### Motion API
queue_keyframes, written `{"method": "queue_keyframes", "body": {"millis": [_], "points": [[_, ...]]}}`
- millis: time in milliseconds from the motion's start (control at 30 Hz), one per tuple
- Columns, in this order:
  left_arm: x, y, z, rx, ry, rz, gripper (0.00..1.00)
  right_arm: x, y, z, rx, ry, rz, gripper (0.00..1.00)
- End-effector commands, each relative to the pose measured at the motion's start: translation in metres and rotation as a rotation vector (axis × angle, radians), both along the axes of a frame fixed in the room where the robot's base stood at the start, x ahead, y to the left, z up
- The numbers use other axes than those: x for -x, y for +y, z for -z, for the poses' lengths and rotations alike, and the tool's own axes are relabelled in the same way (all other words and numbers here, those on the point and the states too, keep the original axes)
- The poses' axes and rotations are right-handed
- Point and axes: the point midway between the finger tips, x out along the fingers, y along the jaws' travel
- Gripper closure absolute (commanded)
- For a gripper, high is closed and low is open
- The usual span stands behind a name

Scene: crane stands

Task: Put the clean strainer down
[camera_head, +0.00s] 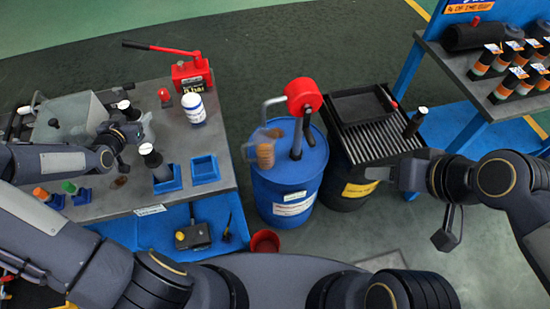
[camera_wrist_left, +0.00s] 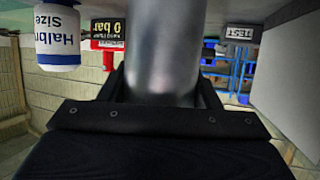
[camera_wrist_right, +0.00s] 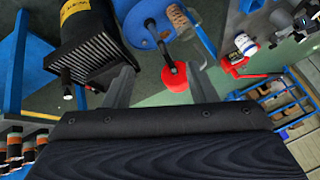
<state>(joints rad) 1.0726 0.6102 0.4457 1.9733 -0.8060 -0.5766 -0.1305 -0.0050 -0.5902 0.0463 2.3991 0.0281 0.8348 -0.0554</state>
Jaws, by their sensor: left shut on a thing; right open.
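My left gripper (camera_head: 138,130) is shut on a smooth grey metal cylinder, which I take to be the clean strainer; the cylinder (camera_wrist_left: 162,50) fills the middle of the left wrist view. In the head view the hand is above the left workbench (camera_head: 215,140), and the held thing (camera_head: 148,126) shows only as a small grey patch. Whether it touches anything below is hidden. A blue square holder (camera_head: 205,168) on the bench looks empty. My right gripper (camera_head: 380,173) is open and empty near the black grated drum.
A white bottle (camera_head: 194,110) and a red hand pump (camera_head: 190,72) stand on the bench. A blue drum (camera_head: 290,180) with a red-headed pump (camera_head: 303,96) and a brown cylinder (camera_head: 265,152) in a clear cup is mid-view. A grated black drum (camera_head: 375,140) stands right of it.

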Motion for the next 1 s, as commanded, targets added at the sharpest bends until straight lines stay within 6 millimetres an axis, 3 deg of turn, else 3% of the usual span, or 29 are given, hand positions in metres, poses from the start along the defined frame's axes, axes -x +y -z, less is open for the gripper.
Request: {"method": "queue_keyframes", "body": {"millis": [100,200,600,633,700,833,1000], "points": [[0.000,0.000,-0.001,-0.001,-0.002,0.000,0.72,0.025,-0.007,0.012,-0.038,0.033,0.081,0.48],[-0.001,0.000,-0.001,-0.001,-0.003,0.000,0.72,0.035,-0.009,0.018,-0.057,0.053,0.114,0.48],[-0.001,0.000,-0.001,-0.001,-0.003,0.000,0.72,0.039,-0.009,0.020,-0.064,0.059,0.126,0.48],[-0.001,0.000,-0.001,-0.001,-0.003,0.000,0.42,0.039,-0.009,0.020,-0.064,0.059,0.126,0.48],[-0.001,0.000,-0.001,-0.001,-0.003,0.000,0.33,0.039,-0.009,0.020,-0.063,0.058,0.125,0.48],[0.000,0.000,-0.001,-0.001,-0.002,0.000,0.18,0.038,-0.009,0.020,-0.063,0.058,0.125,0.48],[0.000,0.000,-0.001,-0.001,-0.002,0.000,0.18,0.038,-0.009,0.020,-0.063,0.058,0.124,0.48]]}}
